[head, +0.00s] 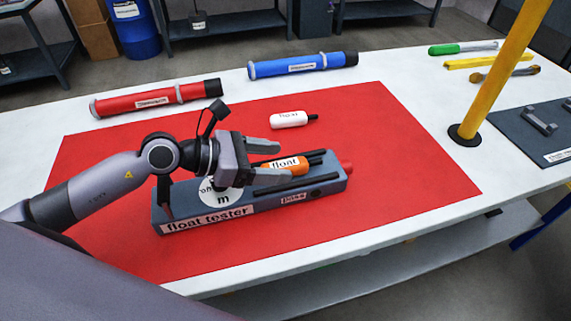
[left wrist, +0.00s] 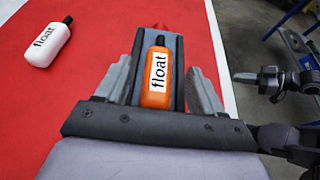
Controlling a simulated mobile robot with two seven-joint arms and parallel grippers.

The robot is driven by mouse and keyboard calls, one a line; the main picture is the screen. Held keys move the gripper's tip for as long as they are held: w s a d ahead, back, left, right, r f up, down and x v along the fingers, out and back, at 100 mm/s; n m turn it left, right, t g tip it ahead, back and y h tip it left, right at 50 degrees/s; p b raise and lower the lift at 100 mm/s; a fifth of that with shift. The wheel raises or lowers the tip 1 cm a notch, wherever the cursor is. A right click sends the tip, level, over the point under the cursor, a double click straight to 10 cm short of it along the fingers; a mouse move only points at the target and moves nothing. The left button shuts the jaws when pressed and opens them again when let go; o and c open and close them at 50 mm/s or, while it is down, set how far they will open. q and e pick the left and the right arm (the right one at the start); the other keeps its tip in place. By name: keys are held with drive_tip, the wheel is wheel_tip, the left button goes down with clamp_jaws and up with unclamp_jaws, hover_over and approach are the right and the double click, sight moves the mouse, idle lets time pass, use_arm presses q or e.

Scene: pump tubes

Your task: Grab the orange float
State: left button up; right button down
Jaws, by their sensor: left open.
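The orange float (head: 296,162), with a white "float" label, lies on top of the grey-blue float tester (head: 257,212) between two dark rails. My left gripper (head: 277,163) is open, its fingers on either side of the float without visible contact. In the left wrist view, the orange float (left wrist: 157,76) lies between the two open fingers (left wrist: 160,85), its dark tip pointing away. The gripper partly hides the tester's round dial (head: 220,194).
A white float (head: 289,119) lies on the red mat (head: 400,160) behind the tester. A red tube (head: 155,100) and a blue tube (head: 303,65) lie at the back. A yellow post (head: 500,70) stands at the right, near a dark tray (head: 515,130). The mat's right side is clear.

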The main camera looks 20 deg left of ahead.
use_arm(q)
drive_tip(key=shift+x, duration=0.95)
drive_tip(key=shift+r, duration=0.1)
drive_tip(key=c, duration=1.2)
